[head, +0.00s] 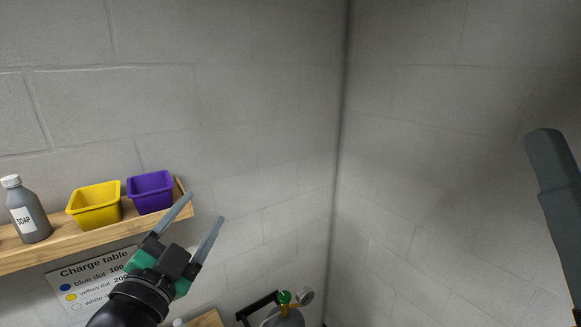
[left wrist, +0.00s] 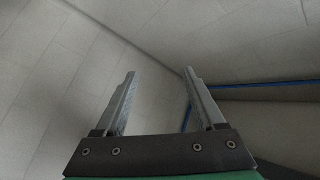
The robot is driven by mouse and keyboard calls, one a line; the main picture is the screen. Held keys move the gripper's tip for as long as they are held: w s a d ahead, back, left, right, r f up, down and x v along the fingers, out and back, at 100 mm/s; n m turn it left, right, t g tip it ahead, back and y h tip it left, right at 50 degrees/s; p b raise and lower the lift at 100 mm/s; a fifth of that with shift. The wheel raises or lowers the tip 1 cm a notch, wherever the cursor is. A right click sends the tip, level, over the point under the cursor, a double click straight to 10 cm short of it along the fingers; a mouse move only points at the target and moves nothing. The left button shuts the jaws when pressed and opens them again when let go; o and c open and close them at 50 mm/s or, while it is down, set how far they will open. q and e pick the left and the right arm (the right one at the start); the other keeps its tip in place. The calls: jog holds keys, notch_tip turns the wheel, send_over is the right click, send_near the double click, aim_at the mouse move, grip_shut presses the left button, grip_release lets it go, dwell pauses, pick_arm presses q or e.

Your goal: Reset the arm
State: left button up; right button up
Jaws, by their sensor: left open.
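My left gripper (head: 204,209) points up and to the right in front of the wall shelf's right end. Its two grey fingers are apart with nothing between them. In the left wrist view the open fingers (left wrist: 160,72) frame only bare wall. At the right edge of the head view a dark grey, finger-like piece shows, seemingly part of my right gripper; the rest is cut off, so its opening does not show.
A wooden shelf (head: 65,250) holds a soap bottle (head: 30,212), a yellow bin (head: 95,207) and a purple bin (head: 150,193). A tank with a green knob (head: 284,297) and gauge stands low. Blue lines (left wrist: 268,84) cross the left wrist view.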

pick_arm(q)
jog(key=s+a+r+n+t, duration=0.1)
jog(key=s+r+n+t, duration=0.3)
jog(key=s+r, duration=0.4)
jog(key=s+a+r+n+t+y, duration=0.1)
jog(key=s+r+n+t, duration=0.2)
jog(key=s+r+n, duration=0.3)
jog(key=s+r, duration=0.3)
jog(key=s, duration=0.3)
jog(key=shift+s+a+r+t, duration=0.15)
jog(key=shift+s+a+t, duration=0.1)
jog(key=shift+s+t, duration=0.15)
